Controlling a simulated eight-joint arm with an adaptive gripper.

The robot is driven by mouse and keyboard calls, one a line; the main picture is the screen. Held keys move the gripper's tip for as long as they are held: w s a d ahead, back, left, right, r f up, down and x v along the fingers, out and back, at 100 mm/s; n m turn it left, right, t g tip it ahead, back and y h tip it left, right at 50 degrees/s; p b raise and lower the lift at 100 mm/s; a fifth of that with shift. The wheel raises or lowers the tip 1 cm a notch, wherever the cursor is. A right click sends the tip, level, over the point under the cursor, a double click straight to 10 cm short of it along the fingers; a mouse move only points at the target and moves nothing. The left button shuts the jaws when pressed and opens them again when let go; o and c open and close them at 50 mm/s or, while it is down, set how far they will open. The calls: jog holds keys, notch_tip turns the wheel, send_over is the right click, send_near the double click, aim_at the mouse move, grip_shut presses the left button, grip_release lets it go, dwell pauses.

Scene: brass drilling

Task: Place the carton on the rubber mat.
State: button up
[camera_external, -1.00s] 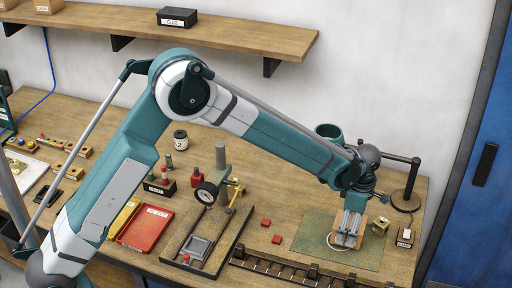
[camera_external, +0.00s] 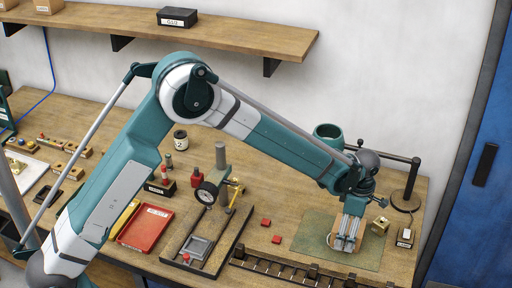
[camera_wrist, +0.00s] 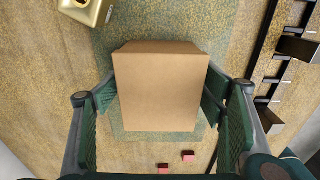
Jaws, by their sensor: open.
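The carton (camera_wrist: 158,90) is a plain brown box. In the wrist view it lies between the two fingers of my gripper (camera_wrist: 155,100), with its top face towards the camera. My gripper (camera_external: 346,240) is open around the carton, and a gap shows beside the left finger. The rubber mat (camera_external: 370,257) is a green-grey sheet at the right of the bench. It also shows around the carton in the wrist view (camera_wrist: 215,42). The carton is over the mat and seems to rest on it, but its underside is hidden.
A brass block (camera_external: 380,225) stands close to the right of the carton. Two red blocks (camera_external: 277,239) lie left of the mat. A dark rail (camera_external: 290,268) runs along the front. A lamp-like stand (camera_external: 408,200) and a labelled block (camera_external: 405,238) stand at the right.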

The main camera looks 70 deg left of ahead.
jog(key=shift+r, duration=0.2)
jog(key=r, duration=1.2)
jog(key=shift+w+d, duration=0.15)
jog(key=shift+w, duration=0.05)
dwell(0.4)
jog(key=s+r+m+t, duration=0.3)
jog(key=s+r+m, duration=1)
jog(key=s+r, duration=0.85)
jog(key=s+f+m+t, duration=0.2)
jog(key=s+m, duration=0.5)
jog(key=s, duration=0.7)
jog(key=s+f+m+t, duration=0.2)
jog(key=s+m, duration=0.5)
jog(key=s, duration=0.7)
jog(key=shift+d, duration=0.35)
